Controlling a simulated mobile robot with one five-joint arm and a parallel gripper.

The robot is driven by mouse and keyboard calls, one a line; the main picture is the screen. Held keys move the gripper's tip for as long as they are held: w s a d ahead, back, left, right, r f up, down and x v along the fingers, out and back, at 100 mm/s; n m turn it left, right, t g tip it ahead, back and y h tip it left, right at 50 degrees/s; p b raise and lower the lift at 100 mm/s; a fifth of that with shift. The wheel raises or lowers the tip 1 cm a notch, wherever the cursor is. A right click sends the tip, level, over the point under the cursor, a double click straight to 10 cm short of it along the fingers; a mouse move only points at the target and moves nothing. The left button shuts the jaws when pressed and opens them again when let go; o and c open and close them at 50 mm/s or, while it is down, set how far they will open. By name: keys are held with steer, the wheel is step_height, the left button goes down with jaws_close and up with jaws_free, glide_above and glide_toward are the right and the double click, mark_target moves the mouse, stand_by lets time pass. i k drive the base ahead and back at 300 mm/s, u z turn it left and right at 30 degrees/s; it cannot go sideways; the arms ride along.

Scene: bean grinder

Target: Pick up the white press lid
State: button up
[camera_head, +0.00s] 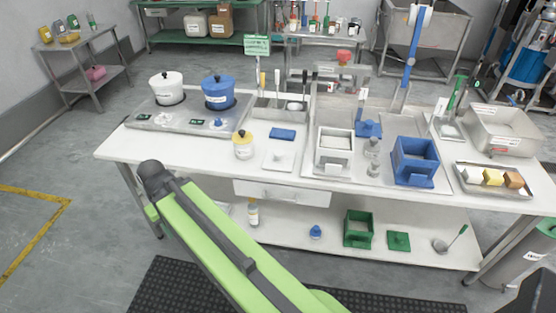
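A flat white square piece with a small raised knob (280,157), which looks like the white press lid, lies on the white worktable (205,150), near its front edge. It sits just left of a white open-topped box (334,158) and apart from it. A small blue block (282,133) lies behind it. My green arm reaches up from the bottom toward the table's front left, ending in a dark joint. My gripper cannot be made out, so what it holds does not show.
A blue box (414,168) and a blue lid (368,129) stand to the right. A yellow-lidded jar (243,148) is left of the white lid. White (167,92) and blue (219,95) pots stand at the back left. A green box (357,232) is on the lower shelf.

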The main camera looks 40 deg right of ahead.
mark_target(279, 160)
steer(key=u, duration=0.05)
steer(key=i, duration=0.9)
steer(key=z, duration=0.05)
